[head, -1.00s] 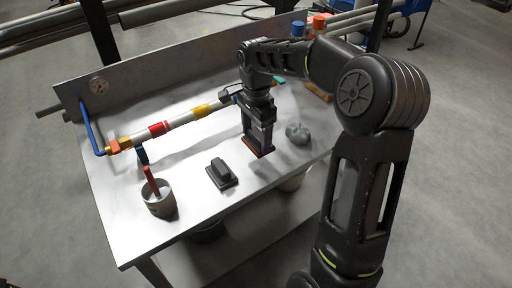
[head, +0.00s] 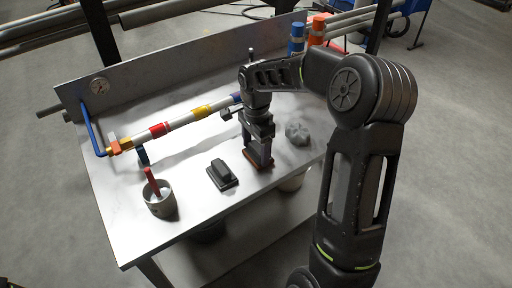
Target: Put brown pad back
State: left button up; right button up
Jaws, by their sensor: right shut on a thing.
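My right gripper (head: 258,150) is shut on the brown pad (head: 262,165), a dark block with a brown underside, and points straight down. The pad is low over the front right part of the workbench top (head: 215,215), near its front edge. I cannot tell whether its underside touches the bench. The gripper hides most of the pad's upper part. A similar dark grey pad (head: 222,175) with a raised handle lies on the bench just left of it. My left gripper is not in view.
A grey pot (head: 161,206) with a red-handled tool stands at the front left. A crumpled grey lump (head: 298,132) lies right of my gripper. A pipe with red and yellow bands (head: 182,121) runs across behind. Bare bench lies between pot and dark pad.

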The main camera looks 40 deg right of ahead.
aim_at(256, 148)
jog(key=shift+f, duration=0.15)
jog(key=o, duration=1.3)
notch_tip(256, 148, up, 12)
jog(key=shift+r+b, duration=0.15)
jog(key=shift+b, duration=0.35)
